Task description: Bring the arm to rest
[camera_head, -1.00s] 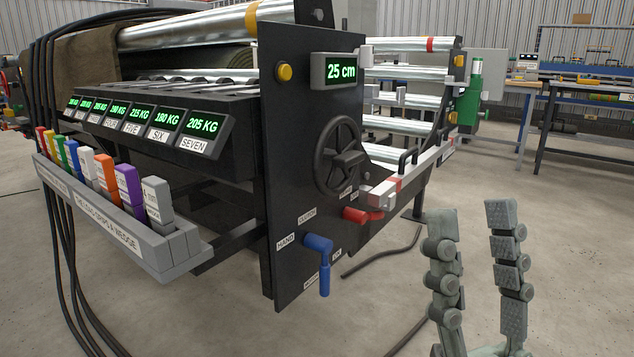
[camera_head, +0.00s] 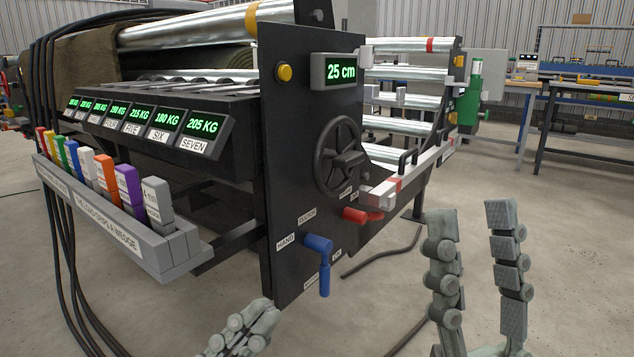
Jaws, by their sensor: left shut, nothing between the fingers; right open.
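My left gripper (camera_head: 262,312) shows at the bottom edge, left of centre, in the head view. Its fingers lie close together with nothing between them, and it is tilted up to the right, in front of the lower part of the machine's black side plate. My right gripper (camera_head: 472,222) stands upright at the lower right, its two fingers wide apart and empty. It is to the right of the machine, above the bare floor in the picture. The rest of both arms is out of view.
The black side plate (camera_head: 290,190) carries a handwheel (camera_head: 340,157), a blue lever (camera_head: 320,258) and a red lever (camera_head: 362,215). A grey rack (camera_head: 120,237) of coloured grips is at the left. Black hoses (camera_head: 62,260) hang there. Concrete floor (camera_head: 570,230) is clear at right.

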